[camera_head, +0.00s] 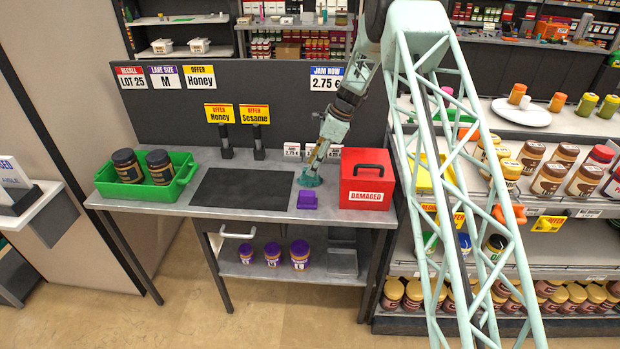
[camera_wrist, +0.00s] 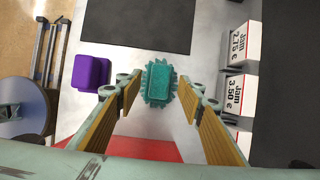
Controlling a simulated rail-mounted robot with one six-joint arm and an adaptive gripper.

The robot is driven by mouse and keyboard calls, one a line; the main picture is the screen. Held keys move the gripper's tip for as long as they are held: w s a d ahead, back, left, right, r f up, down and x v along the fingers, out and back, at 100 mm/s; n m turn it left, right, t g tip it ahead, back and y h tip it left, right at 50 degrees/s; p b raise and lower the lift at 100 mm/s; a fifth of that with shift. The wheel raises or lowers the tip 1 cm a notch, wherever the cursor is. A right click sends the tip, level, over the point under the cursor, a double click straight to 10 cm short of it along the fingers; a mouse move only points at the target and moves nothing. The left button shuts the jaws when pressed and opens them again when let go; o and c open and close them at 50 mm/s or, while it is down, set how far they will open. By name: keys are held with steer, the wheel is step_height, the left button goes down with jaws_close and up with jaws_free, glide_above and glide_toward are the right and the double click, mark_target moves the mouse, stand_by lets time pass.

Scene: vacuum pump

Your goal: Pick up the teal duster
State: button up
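The teal duster (camera_wrist: 159,82) has a frilled edge and a rectangular top. It stands on the grey table, and in the wrist view it lies between and just beyond my two fingertips. My gripper (camera_wrist: 158,92) is open, with a wide gap between its wood-coloured pads and nothing held. In the head view my gripper (camera_head: 318,158) points down over the duster (camera_head: 311,180), which shows low beneath the fingers. Whether a fingertip touches the duster cannot be told.
A purple block (camera_head: 307,200) stands close in front of the duster, and the red DAMAGED box (camera_head: 366,172) is to its right. A dark mat (camera_head: 242,188) lies to the left. Price cards (camera_head: 292,150) stand behind. A green crate (camera_head: 186,174) with two jars is at the far left.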

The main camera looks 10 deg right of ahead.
steer(key=shift+x, duration=1.6)
steer(key=c, duration=1)
